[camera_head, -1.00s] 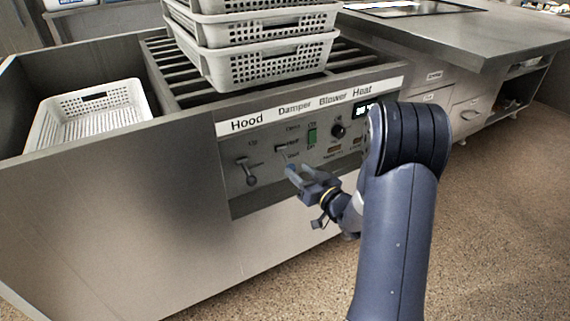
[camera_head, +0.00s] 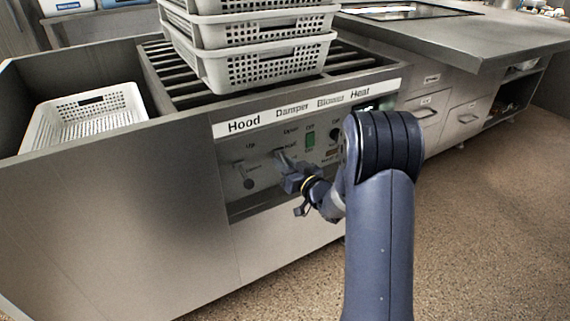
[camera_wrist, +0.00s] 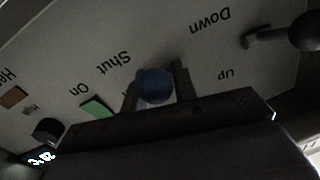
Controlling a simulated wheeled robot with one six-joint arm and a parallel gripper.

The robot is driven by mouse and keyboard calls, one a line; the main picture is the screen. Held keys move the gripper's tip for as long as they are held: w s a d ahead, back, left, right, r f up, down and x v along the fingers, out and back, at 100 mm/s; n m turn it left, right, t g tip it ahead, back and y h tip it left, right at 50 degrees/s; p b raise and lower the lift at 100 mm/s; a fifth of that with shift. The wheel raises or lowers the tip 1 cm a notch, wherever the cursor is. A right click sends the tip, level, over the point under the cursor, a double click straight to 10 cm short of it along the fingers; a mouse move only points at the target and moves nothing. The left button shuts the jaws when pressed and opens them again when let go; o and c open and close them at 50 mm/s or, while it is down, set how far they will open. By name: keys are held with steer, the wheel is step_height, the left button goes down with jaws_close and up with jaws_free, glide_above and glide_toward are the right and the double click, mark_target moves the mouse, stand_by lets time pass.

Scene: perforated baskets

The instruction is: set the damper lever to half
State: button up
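The damper lever shows in the head view as a grey handle (camera_head: 280,153) below the "Damper" label, beside the "Half" mark; my gripper partly covers it. My gripper (camera_head: 285,168) is right at it, in front of the panel. In the wrist view a round blue knob (camera_wrist: 155,86) sits between the two fingers of my gripper (camera_wrist: 157,82). The fingers stand apart on either side of it, and I cannot tell whether they touch it. The word "Shut" is readable beside it; the lever's exact setting is hidden.
The hood lever (camera_head: 246,178) is just left on the same panel, and a green blower switch (camera_head: 310,139) is to the right. Stacked perforated baskets (camera_head: 262,66) stand on the slatted top above. Another basket (camera_head: 40,136) sits in the left bay. Floor at right is clear.

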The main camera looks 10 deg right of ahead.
jaws_close()
steer(key=shift+r+p, duration=0.15)
steer(key=shift+p, duration=0.2)
steer(key=r+g+p, duration=0.1)
steer(key=p, duration=0.3)
steer(key=shift+s+h, duration=0.15)
steer(key=shift+h, duration=0.15)
steer(key=g+p, duration=0.1)
steer(key=p, duration=0.3)
steer(key=shift+r+g+h, duration=0.3)
steer(key=shift+r, duration=0.05)
steer(key=g+h+p, duration=0.1)
steer(key=g+p, duration=0.1)
steer(key=p, duration=0.4)
steer(key=shift+s+r+p, duration=0.1)
steer(key=shift+r+p, duration=0.1)
steer(key=shift+p, duration=0.2)
steer(key=shift+f+g+p, duration=0.15)
steer(key=shift+g+p, duration=0.35)
steer(key=shift+p, duration=0.9)
